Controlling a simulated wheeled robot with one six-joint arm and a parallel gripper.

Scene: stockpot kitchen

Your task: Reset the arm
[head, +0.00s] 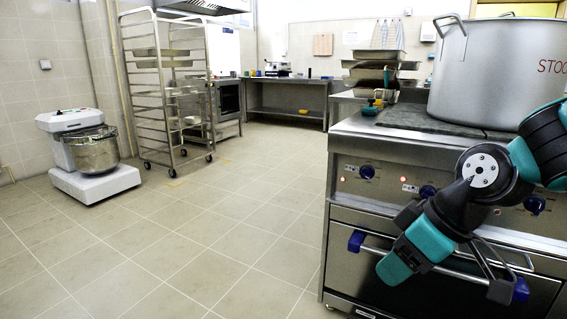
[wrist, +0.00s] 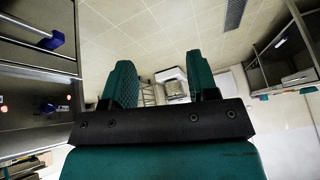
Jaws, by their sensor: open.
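My arm (head: 460,205) is folded in front of the steel stove at the right of the head view. My gripper (wrist: 160,88) shows in the wrist view with its two teal fingers apart and nothing between them. In the head view the gripper end hangs low before the oven door, and its fingertips are hard to make out.
A large steel stockpot (head: 495,75) stands on the stove (head: 360,215). The oven handle (head: 430,265) is close to my arm. A wheeled rack (head: 165,90) and a mixer (head: 88,155) stand at the left. The tiled floor (head: 210,235) between is clear.

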